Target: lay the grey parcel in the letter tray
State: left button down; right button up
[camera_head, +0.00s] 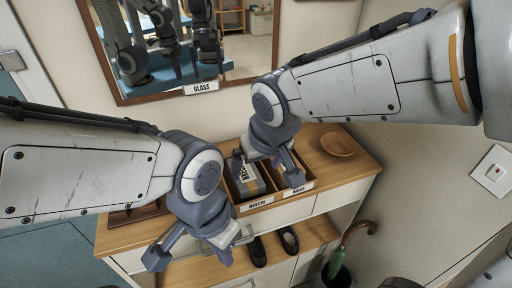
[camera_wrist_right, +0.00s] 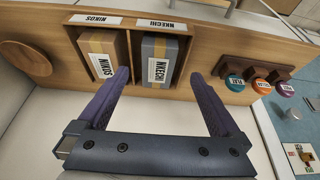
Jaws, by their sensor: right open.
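The wooden letter tray (camera_head: 280,197) stands on the cabinet top and has two compartments, labelled NKECHI and NIKOS. The grey parcel (camera_head: 247,182), with a yellow stripe and an NKECHI label, lies in the NKECHI compartment; it also shows in the right wrist view (camera_wrist_right: 160,48). A tan parcel (camera_wrist_right: 101,43) labelled NIKOS is in the other compartment. My right gripper (camera_head: 269,170) is open above the tray, its two fingers apart on either side of the grey parcel in the right wrist view. My left gripper (camera_head: 188,256) is open and empty in front of the cabinet.
A round wooden bowl (camera_head: 338,144) is right of the tray. A mirror (camera_head: 190,95) hangs behind. Shoes (camera_head: 289,240) lie on the lower shelf; an umbrella (camera_head: 340,258) stands right.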

jog(key=s+d+f+n+g, duration=0.1)
jog(key=s+f+g, duration=0.1)
jog(key=s, duration=0.6)
jog(key=s+d+f+n+g, duration=0.2)
jog(key=s+f, duration=0.1)
jog(key=s, duration=0.5)
jog(key=shift+f+h, duration=0.15)
jog(key=shift+h, duration=0.15)
jog(key=shift+d, duration=0.1)
